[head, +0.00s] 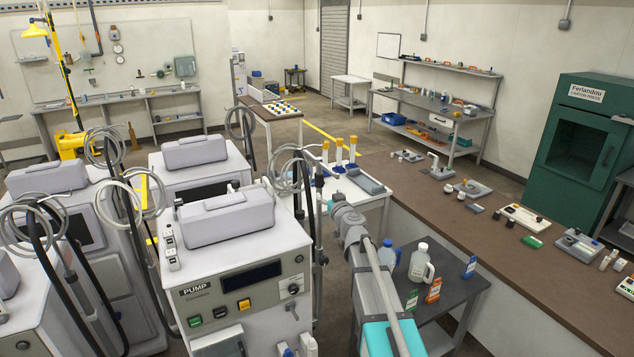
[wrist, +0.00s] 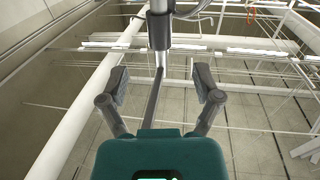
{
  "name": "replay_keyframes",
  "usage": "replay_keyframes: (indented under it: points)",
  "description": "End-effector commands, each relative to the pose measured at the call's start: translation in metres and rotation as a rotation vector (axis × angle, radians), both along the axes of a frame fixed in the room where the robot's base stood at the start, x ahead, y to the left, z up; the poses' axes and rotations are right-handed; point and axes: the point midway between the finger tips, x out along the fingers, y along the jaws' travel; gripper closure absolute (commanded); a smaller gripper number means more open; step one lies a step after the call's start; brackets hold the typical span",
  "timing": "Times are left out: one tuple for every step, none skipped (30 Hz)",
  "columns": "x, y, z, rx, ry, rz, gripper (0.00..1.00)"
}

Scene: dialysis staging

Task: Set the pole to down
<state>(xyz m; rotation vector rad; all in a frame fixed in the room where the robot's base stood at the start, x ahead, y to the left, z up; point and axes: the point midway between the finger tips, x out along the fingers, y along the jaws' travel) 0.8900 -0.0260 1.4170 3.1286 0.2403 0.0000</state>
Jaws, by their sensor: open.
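A slim upright pole (head: 319,215) stands at the right side of the front pump machine (head: 250,285) in the head view. Its lower part is hard to make out there. In the wrist view a grey pole (wrist: 160,10) with a dark collar comes down from the top edge, and a thinner dark rod runs on below it. My gripper (wrist: 160,76) is open, with one finger on each side of the rod. I see no finger contact, and I cannot tell the depth between them. My gripper's fingers cannot be made out in the head view.
My arm crosses the lower middle of the head view. A dark cart (head: 455,297) with bottles and small boxes stands right of it. Other machines with looped hoses crowd the left. A long brown counter (head: 470,235) runs along the right.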

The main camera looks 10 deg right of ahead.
Motion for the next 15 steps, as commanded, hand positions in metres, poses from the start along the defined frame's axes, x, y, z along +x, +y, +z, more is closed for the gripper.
replay_keyframes:
  points:
    - [0.012, 0.001, 0.000, 0.000, 0.000, 0.001, 0.18]
    - [0.016, 0.002, 0.000, 0.000, 0.000, 0.001, 0.18]
    - [0.022, 0.003, 0.000, 0.000, 0.000, 0.001, 0.18]
    - [0.027, 0.004, 0.000, 0.000, 0.000, 0.001, 0.18]
    - [0.032, 0.004, 0.000, 0.000, 0.000, 0.001, 0.18]
    - [0.038, 0.005, 0.000, 0.000, 0.000, 0.001, 0.18]
    - [0.042, 0.006, 0.000, 0.000, 0.000, 0.001, 0.18]
    - [0.047, 0.007, 0.000, 0.000, 0.000, 0.001, 0.18]
    - [0.053, 0.008, 0.000, 0.000, 0.000, 0.001, 0.18]
    - [0.058, 0.008, 0.000, 0.000, 0.000, 0.001, 0.18]
    - [0.062, 0.009, 0.000, 0.000, 0.000, 0.000, 0.18]
    - [0.068, 0.010, 0.000, 0.000, 0.000, 0.000, 0.18]
    - [0.072, 0.011, 0.000, 0.000, 0.000, 0.000, 0.18]
    - [0.076, 0.012, 0.000, 0.000, 0.000, 0.000, 0.18]
    - [0.081, 0.013, 0.000, 0.000, 0.000, 0.001, 0.18]
